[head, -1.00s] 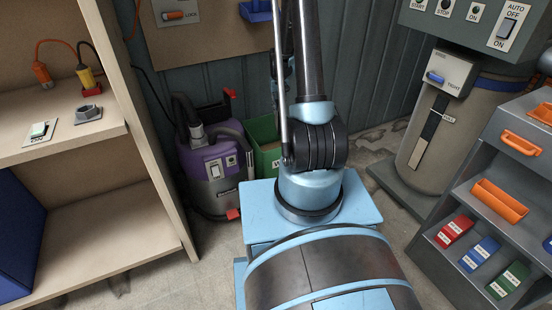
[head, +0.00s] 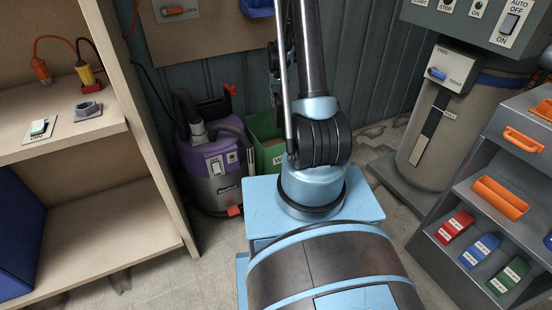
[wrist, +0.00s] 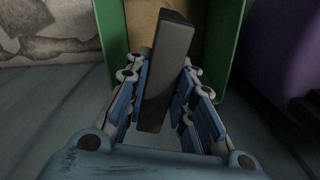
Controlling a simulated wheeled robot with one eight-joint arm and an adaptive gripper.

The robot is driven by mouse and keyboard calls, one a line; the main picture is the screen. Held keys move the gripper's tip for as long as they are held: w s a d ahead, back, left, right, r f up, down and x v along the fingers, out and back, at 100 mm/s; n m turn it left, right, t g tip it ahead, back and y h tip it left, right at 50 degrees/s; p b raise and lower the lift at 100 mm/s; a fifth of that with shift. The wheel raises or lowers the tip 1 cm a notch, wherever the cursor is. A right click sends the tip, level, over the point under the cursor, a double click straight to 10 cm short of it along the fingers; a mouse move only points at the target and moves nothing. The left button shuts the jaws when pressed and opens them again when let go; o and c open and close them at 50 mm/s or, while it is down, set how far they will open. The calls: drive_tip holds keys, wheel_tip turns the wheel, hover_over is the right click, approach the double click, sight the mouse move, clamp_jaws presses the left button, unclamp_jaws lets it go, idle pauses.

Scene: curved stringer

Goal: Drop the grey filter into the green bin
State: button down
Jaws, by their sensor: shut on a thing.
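The grey filter (wrist: 167,70) is a long dark block, held slightly tilted between the fingers of my gripper (wrist: 165,100) in the wrist view. My gripper is shut on it. The green bin (wrist: 231,45) lies beyond the filter in the wrist view, its green walls on both sides and a brown inside between them. The far end of the filter overlaps the bin's opening in the picture; how far apart they are I cannot tell. In the head view the bin (head: 268,155) stands on the floor behind my arm, partly covered by it. The filter is not visible there.
A purple and grey vacuum (head: 222,165) stands just left of the bin. A wooden shelf (head: 150,130) is on the left, a ribbed wall (head: 215,75) behind. A grey tank (head: 440,130) and a rack (head: 480,210) with coloured boxes are on the right.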

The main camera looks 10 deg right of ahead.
drive_tip(key=shift+f, duration=1.6)
drive_tip(key=c, duration=1.3)
unclamp_jaws()
wheel_tip(320, 180, up, 12)
drive_tip(key=shift+f, duration=0.1)
